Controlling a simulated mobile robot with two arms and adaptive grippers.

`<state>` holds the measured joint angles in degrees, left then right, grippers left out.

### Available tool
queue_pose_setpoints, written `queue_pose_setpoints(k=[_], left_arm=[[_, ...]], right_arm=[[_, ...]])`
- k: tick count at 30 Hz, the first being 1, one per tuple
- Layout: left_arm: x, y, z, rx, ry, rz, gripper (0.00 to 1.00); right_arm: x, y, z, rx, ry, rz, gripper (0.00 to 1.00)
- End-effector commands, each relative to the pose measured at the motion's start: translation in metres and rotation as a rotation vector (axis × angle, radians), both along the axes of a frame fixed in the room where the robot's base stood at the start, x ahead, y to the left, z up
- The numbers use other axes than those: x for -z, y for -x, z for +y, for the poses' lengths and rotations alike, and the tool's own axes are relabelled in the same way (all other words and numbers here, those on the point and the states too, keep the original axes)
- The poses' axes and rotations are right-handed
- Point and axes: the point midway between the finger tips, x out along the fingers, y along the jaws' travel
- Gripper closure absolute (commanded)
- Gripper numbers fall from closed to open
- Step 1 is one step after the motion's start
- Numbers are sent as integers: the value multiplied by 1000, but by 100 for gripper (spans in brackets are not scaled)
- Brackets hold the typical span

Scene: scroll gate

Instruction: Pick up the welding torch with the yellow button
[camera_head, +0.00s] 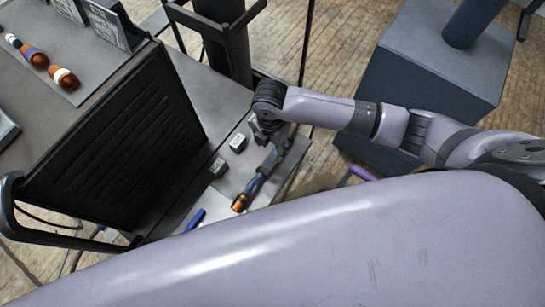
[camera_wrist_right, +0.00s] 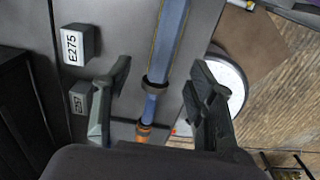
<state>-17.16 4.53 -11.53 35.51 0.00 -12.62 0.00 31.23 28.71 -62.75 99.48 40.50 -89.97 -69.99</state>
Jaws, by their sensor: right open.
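A blue welding torch (camera_head: 258,182) with a copper-coloured end lies on the grey shelf in the head view. In the right wrist view the torch (camera_wrist_right: 168,45) runs lengthwise between my two fingers, with a dark ring around it. I cannot make out a yellow button on it. My right gripper (camera_head: 272,138) is over the far end of the torch in the head view and hides part of it. In the right wrist view the gripper (camera_wrist_right: 160,82) is open, with a finger on either side of the torch and a gap to each. My left gripper is not in view.
Small label blocks (camera_head: 238,143) stand beside the torch; one reads E275 (camera_wrist_right: 80,44). A black ribbed panel (camera_head: 120,140) rises at the left. Copper-ended pieces (camera_head: 34,54) lie on the upper surface. A blue item (camera_head: 195,219) lies at the shelf's near edge.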

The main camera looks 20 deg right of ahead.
Motion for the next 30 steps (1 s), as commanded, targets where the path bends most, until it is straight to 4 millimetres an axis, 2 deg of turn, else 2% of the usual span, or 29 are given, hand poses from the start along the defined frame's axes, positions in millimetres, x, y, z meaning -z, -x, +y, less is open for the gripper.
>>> queue_pose_setpoints(k=[3,10,18,27,30], left_arm=[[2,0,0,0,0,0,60],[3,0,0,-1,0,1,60],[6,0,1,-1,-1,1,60],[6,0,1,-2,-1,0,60],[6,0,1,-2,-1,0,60]], right_arm=[[17,0,0,0,0,0,48],[32,2,-1,2,0,1,48],[70,4,-4,1,0,0,48],[75,4,-4,0,-1,-3,48],[75,4,-4,0,-1,-3,54]])
